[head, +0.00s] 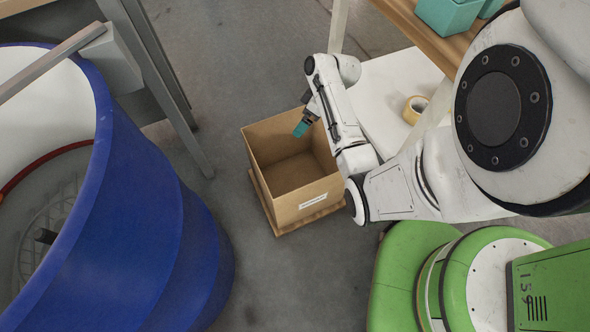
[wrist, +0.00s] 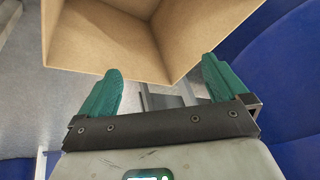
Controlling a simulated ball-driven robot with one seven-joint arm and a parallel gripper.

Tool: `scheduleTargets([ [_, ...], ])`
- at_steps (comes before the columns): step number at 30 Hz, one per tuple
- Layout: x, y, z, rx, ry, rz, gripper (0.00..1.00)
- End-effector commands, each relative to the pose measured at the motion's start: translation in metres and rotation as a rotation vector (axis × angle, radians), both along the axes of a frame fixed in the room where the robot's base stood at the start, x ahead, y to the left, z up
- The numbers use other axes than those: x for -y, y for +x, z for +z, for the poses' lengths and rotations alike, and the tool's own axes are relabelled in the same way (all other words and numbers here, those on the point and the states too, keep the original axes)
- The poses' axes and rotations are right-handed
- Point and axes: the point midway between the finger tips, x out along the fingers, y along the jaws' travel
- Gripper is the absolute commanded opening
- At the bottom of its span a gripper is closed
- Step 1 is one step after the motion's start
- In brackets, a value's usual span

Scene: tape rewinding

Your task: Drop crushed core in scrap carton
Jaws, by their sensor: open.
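The scrap carton (head: 290,205) is an open brown cardboard box with a small white label on its front wall. The part of its inside that I see in the head view looks empty. My gripper (head: 302,129) has teal fingers and hangs over the carton's opening, near its back right. In the wrist view my gripper (wrist: 162,67) has its fingers spread apart with nothing held between them. The carton (wrist: 150,45) fills the top of the wrist view beyond the fingertips. I see no crushed core in either view.
A large blue tub (head: 150,235) stands left of the carton, with a grey metal post (head: 165,80) behind it. A yellow tape roll (head: 415,108) lies on a white surface (head: 375,90) at right. Teal boxes (head: 448,14) sit on a wooden shelf. Grey floor between tub and carton is clear.

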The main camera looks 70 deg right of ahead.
Motion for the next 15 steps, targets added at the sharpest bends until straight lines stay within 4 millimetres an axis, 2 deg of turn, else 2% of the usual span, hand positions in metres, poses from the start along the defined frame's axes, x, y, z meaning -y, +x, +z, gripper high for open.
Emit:
scheduleTargets([
  [1, 0.002, -0.003, 0.012, 0.002, -0.002, -0.001, 1.0],
  [6, 0.005, -0.013, 0.032, 0.001, -0.001, -0.001, 1.0],
  [15, 0.007, -0.018, 0.04, 0.0, 0.0, 0.0, 1.0],
])
